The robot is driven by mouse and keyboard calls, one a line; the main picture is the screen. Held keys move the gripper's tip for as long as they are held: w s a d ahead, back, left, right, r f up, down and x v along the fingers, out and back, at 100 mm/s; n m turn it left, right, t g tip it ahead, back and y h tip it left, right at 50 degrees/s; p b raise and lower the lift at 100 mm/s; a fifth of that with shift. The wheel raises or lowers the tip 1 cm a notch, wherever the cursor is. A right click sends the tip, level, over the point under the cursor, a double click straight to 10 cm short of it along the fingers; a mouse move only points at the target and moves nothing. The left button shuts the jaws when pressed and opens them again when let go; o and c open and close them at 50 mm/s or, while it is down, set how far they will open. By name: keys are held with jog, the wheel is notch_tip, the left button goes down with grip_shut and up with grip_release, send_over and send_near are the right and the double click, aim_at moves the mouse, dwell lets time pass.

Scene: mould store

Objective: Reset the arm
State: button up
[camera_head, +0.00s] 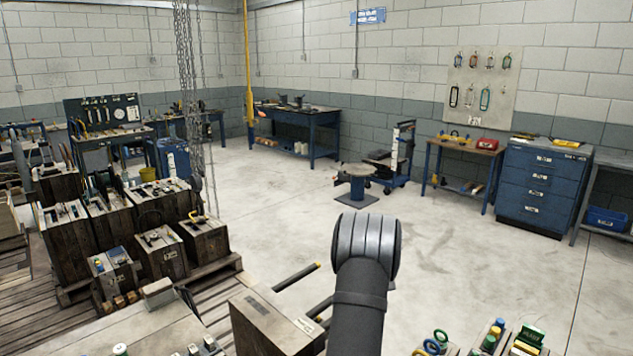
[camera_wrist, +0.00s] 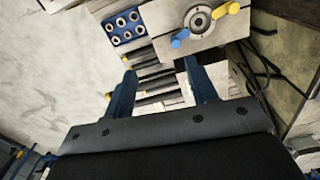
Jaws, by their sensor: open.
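My gripper (camera_wrist: 160,72) shows in the wrist view with its two blue fingers apart. I see nothing held between them. Beyond the fingers lie several dark bars over a light slatted surface. In the head view my dark arm rises from the bottom edge right of centre, with a rounded joint at its top. The gripper itself cannot be made out in that view.
Beyond the fingers are a blue block with round holes (camera_wrist: 112,37) and a pale plate with a ring and coloured knobs (camera_wrist: 165,22). Crowded wooden crates (camera_head: 62,232) and hanging chains (camera_head: 186,75) stand left. A pedestal (camera_head: 357,184) stands on open floor (camera_head: 440,245).

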jog(key=shift+w+a, duration=0.2)
jog(key=shift+a, duration=0.85)
jog(key=shift+o, duration=0.6)
jog(key=w+a+r+n, duration=0.1)
jog(key=w+a+n, duration=0.1)
jog(key=a, duration=0.9)
jog(key=w+a+r+n, duration=0.1)
jog(key=w+a+n, duration=0.15)
jog(key=a, duration=0.85)
notch_tip(320, 180, up, 4)
jog(key=r+n, duration=0.1)
jog(key=n, duration=0.6)
send_over(119, 348)
jog(key=shift+m, duration=0.25)
notch_tip(119, 348, down, 11)
jog(key=shift+f, duration=3.3)
jog(key=c, duration=1.1)
